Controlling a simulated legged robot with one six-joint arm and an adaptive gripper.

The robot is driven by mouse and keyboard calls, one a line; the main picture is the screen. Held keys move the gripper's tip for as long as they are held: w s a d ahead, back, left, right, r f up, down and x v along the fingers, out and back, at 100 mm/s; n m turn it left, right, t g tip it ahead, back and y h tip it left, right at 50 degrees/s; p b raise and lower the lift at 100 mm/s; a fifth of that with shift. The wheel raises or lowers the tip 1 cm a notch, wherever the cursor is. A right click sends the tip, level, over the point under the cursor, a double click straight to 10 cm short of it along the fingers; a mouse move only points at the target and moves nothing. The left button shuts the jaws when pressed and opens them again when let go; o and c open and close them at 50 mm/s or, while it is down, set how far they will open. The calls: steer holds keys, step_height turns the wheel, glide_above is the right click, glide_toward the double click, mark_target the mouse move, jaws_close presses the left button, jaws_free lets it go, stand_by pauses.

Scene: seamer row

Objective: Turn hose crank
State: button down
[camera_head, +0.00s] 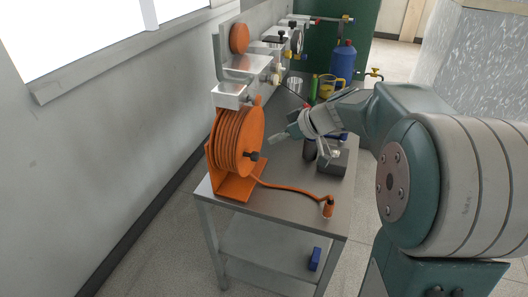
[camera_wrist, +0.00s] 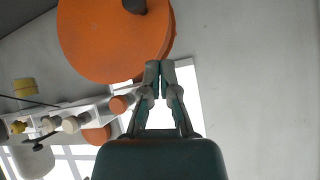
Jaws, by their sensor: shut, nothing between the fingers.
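The orange hose reel (camera_head: 232,140) stands upright on an orange bracket at the near left end of the metal table. Its hose (camera_head: 290,190) runs off across the tabletop to an end fitting. A small black crank knob (camera_head: 251,156) sticks out of the reel's side facing my arm. In the wrist view the reel (camera_wrist: 105,40) fills the upper left, with the dark knob (camera_wrist: 134,5) at the top edge. My gripper (camera_head: 275,138) is to the right of the reel, apart from the knob. In the wrist view its fingertips (camera_wrist: 160,66) are together and empty, overlapping the reel's rim.
A metal table (camera_head: 215,191) carries the reel. A dark grey block-like device (camera_head: 333,163) sits under my wrist. A blue bottle (camera_head: 342,62) and yellow container (camera_head: 327,86) stand farther back. The table's front is mostly clear.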

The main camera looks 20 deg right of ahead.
mark_target(246, 158)
steer(key=d+f+m+t+y, duration=0.15)
steer(key=f+m, duration=0.25)
steer(key=m, duration=0.6)
steer(key=w+d+f+m, duration=0.15)
steer(key=f+m, duration=0.35)
steer(key=m, duration=0.5)
steer(key=s+d+f+m+t+y, duration=0.1)
steer(key=d+f+m, duration=0.25)
steer(key=m, duration=0.65)
steer(key=shift+t, duration=0.25)
steer(key=x, duration=0.3)
steer(key=r+x, duration=0.1)
steer(key=x, duration=0.3)
steer(key=a+x, duration=0.1)
steer(key=x, duration=0.2)
steer(key=shift+a+r, duration=0.15)
steer(key=shift+r, duration=0.2)
steer(key=shift+s+a+r, duration=0.15)
steer(key=shift+s+r, duration=0.1)
steer(key=shift+r, duration=0.35)
steer(key=shift+r, duration=0.15)
steer(key=shift+s+a+r, duration=0.1)
steer(key=shift+r, duration=0.55)
